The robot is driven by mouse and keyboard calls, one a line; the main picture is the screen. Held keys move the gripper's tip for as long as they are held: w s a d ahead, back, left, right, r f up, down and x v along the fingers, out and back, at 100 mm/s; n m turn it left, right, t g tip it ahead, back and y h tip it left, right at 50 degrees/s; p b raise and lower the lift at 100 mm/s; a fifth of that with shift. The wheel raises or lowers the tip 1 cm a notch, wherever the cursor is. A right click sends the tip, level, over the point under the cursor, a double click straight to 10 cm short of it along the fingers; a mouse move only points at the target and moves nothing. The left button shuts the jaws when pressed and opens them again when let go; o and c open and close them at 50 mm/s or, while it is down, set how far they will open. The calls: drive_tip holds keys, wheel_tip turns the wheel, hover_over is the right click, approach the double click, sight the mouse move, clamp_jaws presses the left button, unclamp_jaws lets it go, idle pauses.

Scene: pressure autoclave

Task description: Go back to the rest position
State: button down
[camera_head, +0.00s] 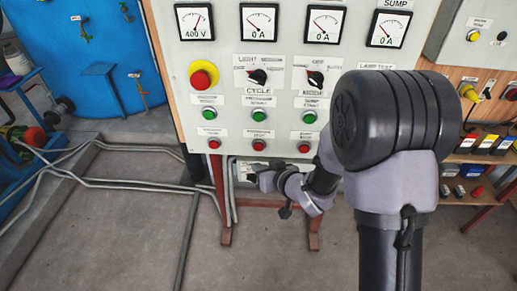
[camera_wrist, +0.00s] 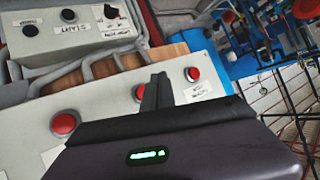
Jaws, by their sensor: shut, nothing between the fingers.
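My arm reaches from the lower right of the head view toward the control panel (camera_head: 225,75). My gripper (camera_head: 262,179) is at the panel's lower edge, below the row of red buttons, small and partly hard to make out. In the wrist view my gripper's fingers (camera_wrist: 155,93) are together with nothing between them. Behind them is a grey surface (camera_wrist: 110,98) with several red buttons, one at the left (camera_wrist: 64,123) and one right of the fingers (camera_wrist: 192,74). I cannot tell whether the fingers touch anything.
The panel carries dials, black selector knobs (camera_head: 257,77), green buttons (camera_head: 259,115) and a red mushroom button on yellow (camera_head: 203,74). A blue vessel (camera_head: 95,55) stands at the left, with pipes (camera_head: 110,184) along the floor. Shelves with small parts (camera_head: 490,143) are at the right. Open floor (camera_head: 120,225) lies in front.

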drive_tip(key=shift+r, duration=0.1)
idle(0.4)
drive_tip(key=s+d+r+m+h+b, duration=0.2)
drive_tip(key=s+d+r+m+h, duration=0.15)
drive_tip(key=d+r, duration=0.3)
drive_tip(key=s+d+r+m+h+b, duration=0.1)
drive_tip(key=s+d+r+m+h, duration=0.15)
drive_tip(key=s+d+r, duration=0.4)
drive_tip(key=s+a+m+g+b, duration=0.1)
drive_tip(key=s+g, duration=0.3)
drive_tip(key=s, duration=1.5)
drive_tip(key=shift+a+m+y+b, duration=0.15)
drive_tip(key=shift+m+y+b, duration=0.25)
drive_tip(key=shift+m, duration=0.5)
